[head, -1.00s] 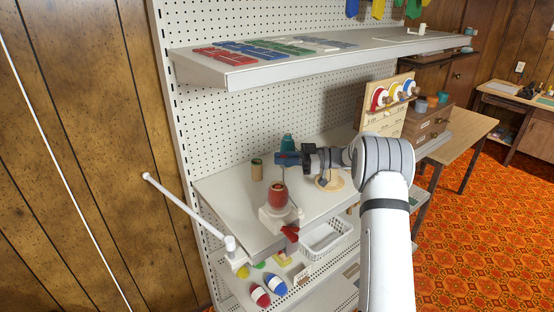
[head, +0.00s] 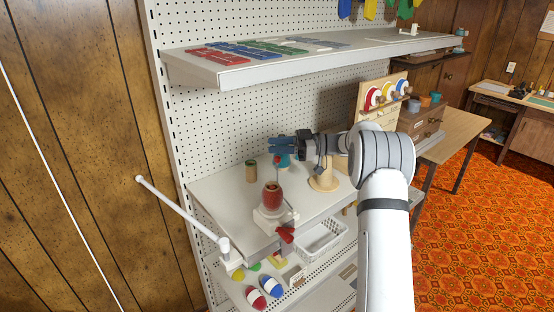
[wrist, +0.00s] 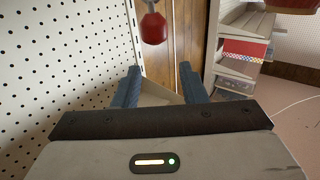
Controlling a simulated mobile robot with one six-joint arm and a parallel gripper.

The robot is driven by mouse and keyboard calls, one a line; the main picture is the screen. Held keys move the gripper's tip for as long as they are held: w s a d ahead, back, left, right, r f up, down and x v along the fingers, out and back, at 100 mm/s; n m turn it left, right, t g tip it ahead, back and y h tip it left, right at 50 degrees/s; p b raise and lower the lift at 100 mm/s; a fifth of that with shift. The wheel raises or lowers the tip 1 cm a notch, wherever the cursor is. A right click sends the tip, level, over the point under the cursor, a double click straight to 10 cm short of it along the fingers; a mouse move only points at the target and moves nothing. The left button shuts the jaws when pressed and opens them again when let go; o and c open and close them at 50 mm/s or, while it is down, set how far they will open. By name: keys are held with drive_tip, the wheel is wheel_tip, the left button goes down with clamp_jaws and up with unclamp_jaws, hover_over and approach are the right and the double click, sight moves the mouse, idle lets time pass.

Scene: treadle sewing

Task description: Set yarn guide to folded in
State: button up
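The yarn winder (head: 271,205) stands on the middle shelf, with a dark red cone, a white base and a red crank handle. A white rod (head: 180,208) sticks out to the left from the shelf's left corner. I cannot tell for sure whether the knobbed stem or the rod is the yarn guide.
A teal container (head: 285,161), a green-topped spool (head: 252,171) and a tan stand (head: 323,180) are close to my gripper. The upper shelf (head: 225,75) overhangs behind. A white basket (head: 322,238) sits lower down. A spool board (head: 368,100) stands right.

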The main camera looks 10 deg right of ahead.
drive_tip(key=shift+r, duration=2.55)
drive_tip(key=shift+c, duration=0.2)
